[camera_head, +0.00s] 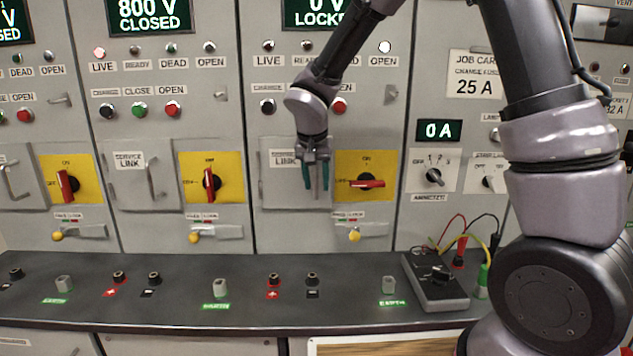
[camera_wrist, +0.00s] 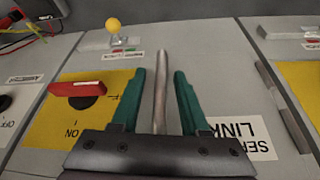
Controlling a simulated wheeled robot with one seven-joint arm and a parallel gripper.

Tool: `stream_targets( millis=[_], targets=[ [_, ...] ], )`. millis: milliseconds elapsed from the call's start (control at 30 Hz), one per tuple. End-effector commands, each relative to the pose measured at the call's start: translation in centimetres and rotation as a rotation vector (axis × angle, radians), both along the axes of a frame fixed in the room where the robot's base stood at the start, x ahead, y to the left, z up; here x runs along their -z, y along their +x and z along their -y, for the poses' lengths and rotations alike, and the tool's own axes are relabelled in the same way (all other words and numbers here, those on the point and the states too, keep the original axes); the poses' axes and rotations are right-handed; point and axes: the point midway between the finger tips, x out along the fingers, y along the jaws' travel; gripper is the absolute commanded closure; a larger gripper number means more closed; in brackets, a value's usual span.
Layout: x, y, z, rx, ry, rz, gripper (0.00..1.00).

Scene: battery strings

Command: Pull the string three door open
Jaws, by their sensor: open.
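The string three door (camera_head: 278,190) is the grey service link door in the panel under the 0 V display (camera_head: 325,14). It looks shut. Its upright bar handle (camera_wrist: 161,85) stands between my fingers in the wrist view. My gripper (camera_head: 317,178) is open in front of the door's right side, with one green finger on each side of the bar. I see gaps between the bar and both fingers. The door's label (camera_wrist: 240,138) shows upside down beside the right finger in the wrist view.
A red rotary switch (camera_head: 367,183) on a yellow plate sits right of the door, its lever horizontal. A yellow knob (camera_head: 355,234) is below it. A dark bench (camera_head: 180,290) with terminals and a meter (camera_head: 436,285) runs below. String two's door (camera_head: 140,185) is left.

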Motion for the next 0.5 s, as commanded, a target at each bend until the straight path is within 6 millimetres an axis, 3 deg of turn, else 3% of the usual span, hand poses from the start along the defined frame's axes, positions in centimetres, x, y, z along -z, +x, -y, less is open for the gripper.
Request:
stream_targets(
  millis=[67,100,200,500],
  targets=[
    [-0.01,0.0,0.01,0.0,0.0,0.0,0.55],
    [-0.02,0.0,0.01,0.0,0.0,0.0,0.63],
    [-0.02,0.0,0.01,0.0,0.0,0.0,1.0],
    [-0.04,-0.01,0.01,0.0,0.0,0.0,1.0]
  ],
)
